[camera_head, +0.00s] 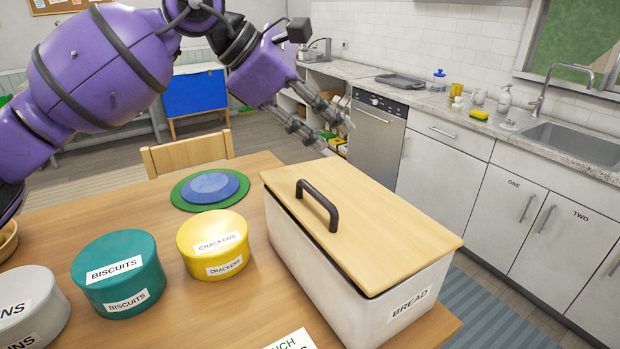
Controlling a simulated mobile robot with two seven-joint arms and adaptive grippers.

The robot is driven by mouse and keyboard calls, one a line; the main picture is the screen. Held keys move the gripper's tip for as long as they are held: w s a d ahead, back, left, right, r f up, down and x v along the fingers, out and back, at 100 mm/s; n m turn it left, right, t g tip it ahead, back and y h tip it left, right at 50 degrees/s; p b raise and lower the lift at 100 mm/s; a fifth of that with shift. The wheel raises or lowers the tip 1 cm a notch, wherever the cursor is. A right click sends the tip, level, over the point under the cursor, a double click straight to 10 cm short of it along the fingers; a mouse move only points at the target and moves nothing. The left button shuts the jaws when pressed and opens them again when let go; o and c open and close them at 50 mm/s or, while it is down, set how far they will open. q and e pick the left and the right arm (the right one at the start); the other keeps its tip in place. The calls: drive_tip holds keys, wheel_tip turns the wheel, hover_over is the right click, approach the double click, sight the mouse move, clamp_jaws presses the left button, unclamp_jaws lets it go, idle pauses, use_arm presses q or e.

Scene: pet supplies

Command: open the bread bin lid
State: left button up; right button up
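The bread bin (400,312) is a white box marked BREAD at the right end of the wooden table. Its pale wooden lid (385,225) lies flat over the top, with a thin dark line under its near edge. A dark arched handle (318,203) stands on the lid toward its left side. My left gripper (336,136) is in the air above and behind the lid's far edge, apart from the handle. Its two fingers are spread and hold nothing. The inside of the bin is hidden. My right gripper is not in view.
A yellow crackers tin (213,245), a teal biscuits tin (118,274) and a grey tin (30,305) stand left of the bin. Round blue and green mats (208,188) lie behind them. A wooden chair (187,153) stands at the table's far edge. A counter runs behind.

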use_arm(q)
drive_tip(key=d+m+g+y, duration=0.1)
drive_tip(key=d+m+y, duration=0.2)
drive_tip(key=d+m, duration=0.1)
drive_tip(key=m+g+y, duration=0.1)
drive_tip(key=m+y, duration=0.3)
drive_tip(key=m, duration=0.2)
hover_over(316, 191)
drive_tip(key=f, duration=0.4)
drive_tip(key=shift+s+a+f, duration=0.1)
drive_tip(key=shift+s+a, duration=0.05)
drive_tip(key=shift+a, duration=0.05)
drive_tip(key=f, duration=0.4)
drive_tip(key=f+p, duration=0.1)
drive_tip(key=f, duration=0.2)
drive_tip(key=shift+d+f, duration=0.2)
drive_tip(key=shift+f, duration=0.15)
clamp_jaws()
drive_tip(key=shift+r, duration=0.1)
